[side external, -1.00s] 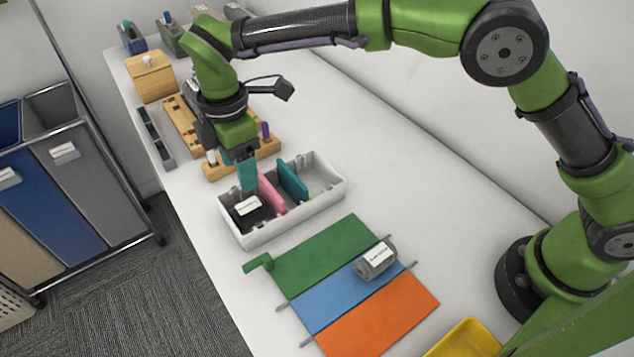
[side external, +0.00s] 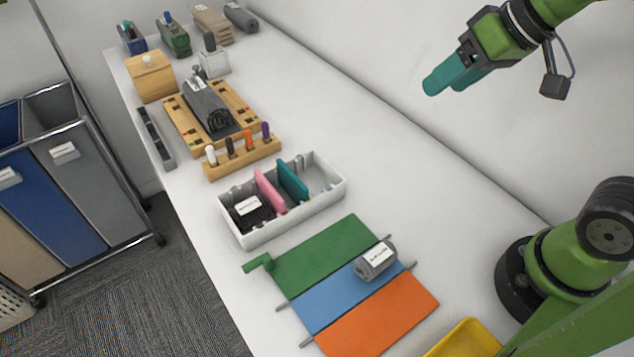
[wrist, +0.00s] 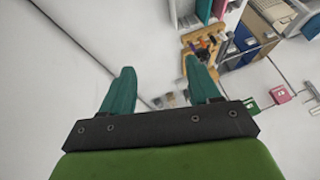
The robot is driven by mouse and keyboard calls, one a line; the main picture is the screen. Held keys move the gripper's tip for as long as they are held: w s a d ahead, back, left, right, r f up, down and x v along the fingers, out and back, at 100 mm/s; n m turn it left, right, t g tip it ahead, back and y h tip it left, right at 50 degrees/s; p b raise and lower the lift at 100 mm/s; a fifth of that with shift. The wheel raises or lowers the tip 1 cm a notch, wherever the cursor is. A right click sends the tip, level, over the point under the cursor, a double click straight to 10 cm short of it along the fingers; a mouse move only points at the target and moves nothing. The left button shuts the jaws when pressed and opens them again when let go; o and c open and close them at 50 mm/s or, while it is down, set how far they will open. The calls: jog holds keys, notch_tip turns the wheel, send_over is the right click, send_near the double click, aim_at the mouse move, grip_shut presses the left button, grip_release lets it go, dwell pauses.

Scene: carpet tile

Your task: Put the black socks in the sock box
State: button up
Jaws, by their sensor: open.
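The sock box is a pale grey open box (side external: 300,217) on the white table in the side view, split by a pink divider (side external: 270,192) and a teal divider (side external: 292,180). A black bundle, which looks like the black socks (side external: 257,217), lies inside its left compartment with a white label band on it. My gripper (side external: 446,88) is raised high above the table at the upper right, well away from the box. Its teal fingers are apart and empty, as the wrist view (wrist: 158,78) also shows.
A grey labelled roll (side external: 375,262) rests on a green, blue and orange folding board (side external: 370,315). Behind the box are a wooden marker rack (side external: 243,158), a wooden tray with a dark grey roll (side external: 205,103), and a wooden box (side external: 151,78).

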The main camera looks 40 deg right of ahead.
jog(key=s+m, duration=0.1)
jog(key=s+d+f+m, duration=0.1)
jog(key=s+d+f+m+t, duration=0.1)
jog(key=shift+s+d+f, duration=0.1)
jog(key=shift+s+d, duration=0.05)
jog(key=shift+s, duration=0.15)
